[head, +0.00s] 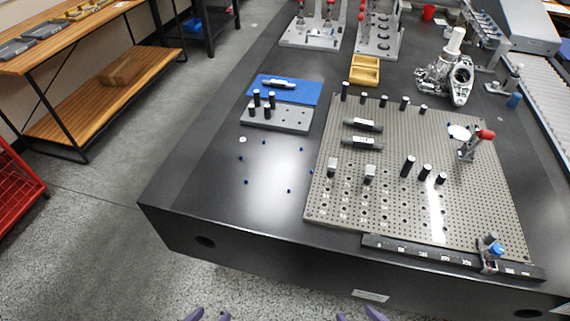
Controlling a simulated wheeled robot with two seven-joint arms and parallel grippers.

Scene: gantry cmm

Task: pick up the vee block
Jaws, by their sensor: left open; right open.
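I cannot tell for sure which piece is the vee block. Two small light-grey blocks, a left block (332,167) and a right block (370,173), stand apart on the perforated fixture plate (400,215), and their shape is too small to make out. My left gripper (210,315) and my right gripper (358,315) show only as purple fingertips at the bottom edge. Both are open and empty, in front of the table's near edge, well away from the blocks.
Several dark pins, two dark bars (363,125) and a red-tipped clamp (475,145) are on the plate. A black rail (430,254) runs along its front. A grey pin block (290,118) and blue mat (300,91) lie left. The dark table's front left (215,190) is mostly clear.

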